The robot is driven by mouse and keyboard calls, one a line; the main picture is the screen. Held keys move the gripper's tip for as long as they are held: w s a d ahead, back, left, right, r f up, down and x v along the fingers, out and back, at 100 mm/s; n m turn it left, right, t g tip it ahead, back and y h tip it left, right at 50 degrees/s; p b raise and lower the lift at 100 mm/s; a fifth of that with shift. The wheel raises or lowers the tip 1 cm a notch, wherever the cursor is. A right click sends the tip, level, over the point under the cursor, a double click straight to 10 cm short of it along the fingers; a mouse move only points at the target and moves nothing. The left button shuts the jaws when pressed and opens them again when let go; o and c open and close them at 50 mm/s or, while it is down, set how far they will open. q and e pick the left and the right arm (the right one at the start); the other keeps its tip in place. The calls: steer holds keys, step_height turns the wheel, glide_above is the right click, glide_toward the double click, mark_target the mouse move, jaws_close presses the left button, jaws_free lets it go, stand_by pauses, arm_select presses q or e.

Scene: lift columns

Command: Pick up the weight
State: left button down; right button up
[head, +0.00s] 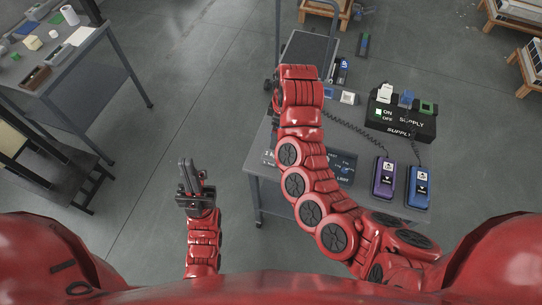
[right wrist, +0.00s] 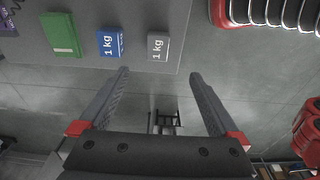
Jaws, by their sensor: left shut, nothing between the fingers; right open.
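In the right wrist view a grey block marked "1 kg" (right wrist: 158,47) lies near the table edge, with a blue block marked "1 kg" (right wrist: 110,43) and a green block (right wrist: 60,35) to its left. My right gripper (right wrist: 160,73) is open and empty; its fingertips are short of the grey block and apart from it. In the head view a white block (head: 348,97) and a small blue block (head: 328,94) sit on the table beside my right arm, which hides much of that gripper. My left gripper (head: 188,168) is shut and empty, over the floor left of the table.
The grey table (head: 268,190) also holds a black supply box (head: 400,122) with coloured switches, and purple (head: 384,178) and blue (head: 419,186) handsets on coiled cords. A second table (head: 75,70) with small items stands at upper left. Open floor lies between the tables.

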steer(key=b, duration=0.6)
glide_above(271, 155)
steer(key=d, duration=0.1)
step_height(271, 155, down, 10)
steer(key=shift+s+f, duration=0.1)
steer(key=shift+s, duration=0.05)
steer(key=shift+a+f+b, duration=0.1)
steer(key=shift+f+b, duration=0.2)
steer(key=shift+f, duration=0.2)
steer(key=shift+f+p, duration=0.25)
steer(key=shift+p, duration=0.2)
steer(key=f+p, duration=0.2)
steer(key=f, duration=0.1)
steer(key=shift+a, duration=0.3)
steer(key=shift+w+a+f, duration=0.1)
steer(key=shift+w+f, duration=0.15)
steer(key=shift+f, duration=0.5)
jaws_close()
